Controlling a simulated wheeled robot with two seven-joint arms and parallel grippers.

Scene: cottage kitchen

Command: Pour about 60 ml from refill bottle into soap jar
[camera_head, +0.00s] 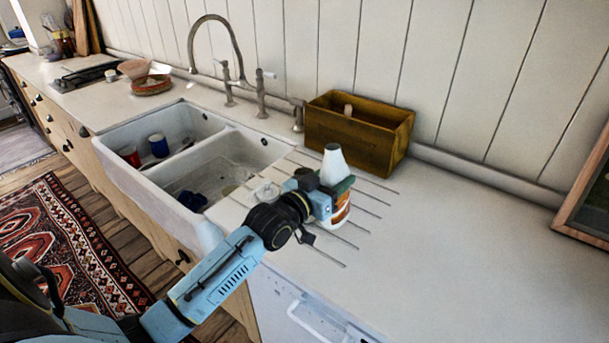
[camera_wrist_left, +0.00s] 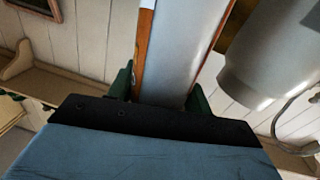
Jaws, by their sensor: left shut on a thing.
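The refill bottle (camera_head: 333,161), white with a tapered top and an orange-and-white label, stands upright over the ribbed drainboard right of the sink. My left gripper (camera_head: 328,196) is shut around its middle and hides part of it. I cannot tell whether its base touches the worktop. In the left wrist view the bottle (camera_wrist_left: 185,50) rises between the green fingers. A small clear glass vessel, probably the soap jar (camera_head: 267,190), is on the drainboard just left of my gripper. Its contents are too small to make out. My right gripper is out of view.
A wooden box (camera_head: 350,140) stands behind the bottle against the wall. The white double sink (camera_head: 150,185) holds a red cup (camera_head: 129,155) and a blue cup (camera_head: 159,145). A tall tap (camera_head: 232,65) rises behind it. The worktop (camera_head: 470,260) at right is clear.

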